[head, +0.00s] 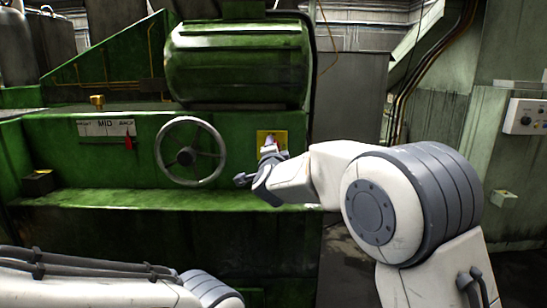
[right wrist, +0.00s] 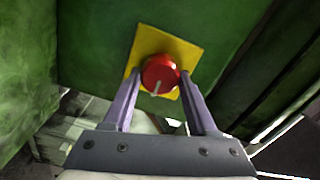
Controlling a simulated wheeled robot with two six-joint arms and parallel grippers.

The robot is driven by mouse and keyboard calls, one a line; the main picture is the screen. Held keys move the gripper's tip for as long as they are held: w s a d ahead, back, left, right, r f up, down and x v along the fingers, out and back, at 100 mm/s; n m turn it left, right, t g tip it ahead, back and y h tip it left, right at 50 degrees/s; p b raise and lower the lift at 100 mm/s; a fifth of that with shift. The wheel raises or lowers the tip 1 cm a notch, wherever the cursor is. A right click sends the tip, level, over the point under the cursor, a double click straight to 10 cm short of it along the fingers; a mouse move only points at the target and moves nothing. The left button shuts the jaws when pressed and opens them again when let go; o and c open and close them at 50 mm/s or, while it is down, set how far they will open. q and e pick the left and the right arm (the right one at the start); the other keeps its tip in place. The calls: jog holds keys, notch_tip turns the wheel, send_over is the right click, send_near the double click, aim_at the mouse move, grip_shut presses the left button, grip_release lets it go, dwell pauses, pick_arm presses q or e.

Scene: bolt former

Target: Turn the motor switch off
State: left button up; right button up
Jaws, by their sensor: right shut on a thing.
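The motor switch is a round red knob (right wrist: 160,73) with a pale pointer mark, on a yellow plate (right wrist: 188,52) fixed to the green machine. In the head view the yellow plate (head: 282,135) shows right of the handwheel, with the knob mostly hidden by my right gripper (head: 269,151). In the right wrist view the two fingers of my right gripper (right wrist: 160,80) lie on either side of the knob, shut on it. The pointer mark points down and slightly left in that view. My left gripper is out of view; only part of its arm shows at the bottom left.
A spoked handwheel (head: 190,152) stands left of the switch. Farther left is a MID scale plate (head: 105,129) with a red pointer (head: 128,142). A green ledge (head: 130,200) runs below. A grey control box (head: 525,117) is at the far right.

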dwell(0.4)
jog(key=o, duration=1.4)
jog(key=shift+c, duration=0.2)
jog(key=s, duration=1)
jog(key=shift+s, duration=0.25)
